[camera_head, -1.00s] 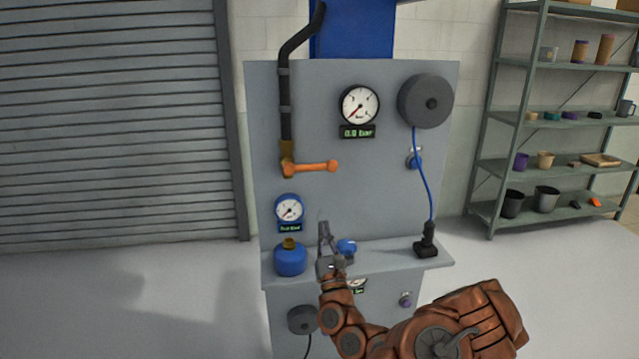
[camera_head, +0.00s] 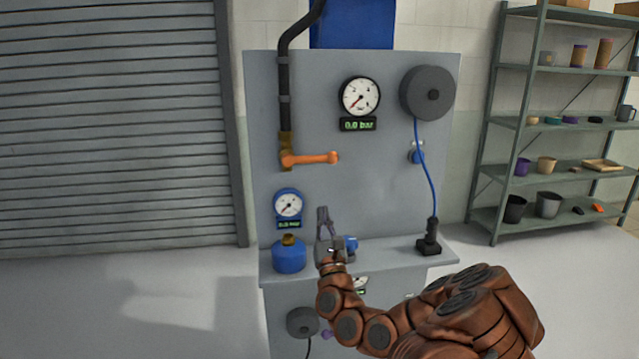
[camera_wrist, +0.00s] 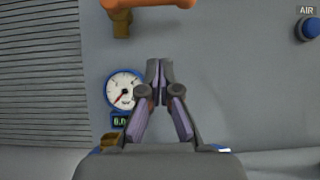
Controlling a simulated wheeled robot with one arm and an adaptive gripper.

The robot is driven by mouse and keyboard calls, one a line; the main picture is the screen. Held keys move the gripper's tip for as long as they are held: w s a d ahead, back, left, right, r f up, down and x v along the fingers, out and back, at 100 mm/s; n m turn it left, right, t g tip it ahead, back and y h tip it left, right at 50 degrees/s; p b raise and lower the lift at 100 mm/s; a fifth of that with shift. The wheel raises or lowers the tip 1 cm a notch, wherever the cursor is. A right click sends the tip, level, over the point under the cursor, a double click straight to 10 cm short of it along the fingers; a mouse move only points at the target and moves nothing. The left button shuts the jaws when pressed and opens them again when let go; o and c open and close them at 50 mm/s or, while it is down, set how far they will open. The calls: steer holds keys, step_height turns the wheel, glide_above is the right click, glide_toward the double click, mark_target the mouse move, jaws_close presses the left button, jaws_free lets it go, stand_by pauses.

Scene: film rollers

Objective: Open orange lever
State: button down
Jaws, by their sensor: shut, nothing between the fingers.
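The orange lever (camera_head: 312,158) lies horizontally on the grey panel, pointing right from a brass valve body (camera_head: 286,150) at the foot of a black pipe. In the wrist view the lever (camera_wrist: 150,3) crosses the top edge, partly cut off. My gripper (camera_head: 322,212) is below the lever and apart from it, with its fingers pointing up.
A blue gauge (camera_head: 288,204) on a blue canister (camera_head: 289,255) stands left of my gripper. A round gauge (camera_head: 359,97) and a grey reel (camera_head: 427,93) with a blue hose are higher up. A black fitting (camera_head: 429,237) stands on the ledge. The panel between gripper and lever is clear.

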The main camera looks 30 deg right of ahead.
mark_target(311, 159)
steer(key=w+d+r+p, duration=0.2)
steer(key=w+d+r, duration=0.1)
steer(key=w+r, duration=0.3)
steer(key=shift+w+r, duration=0.3)
steer(key=shift+r, duration=1.05)
steer(key=shift+n+b, duration=0.4)
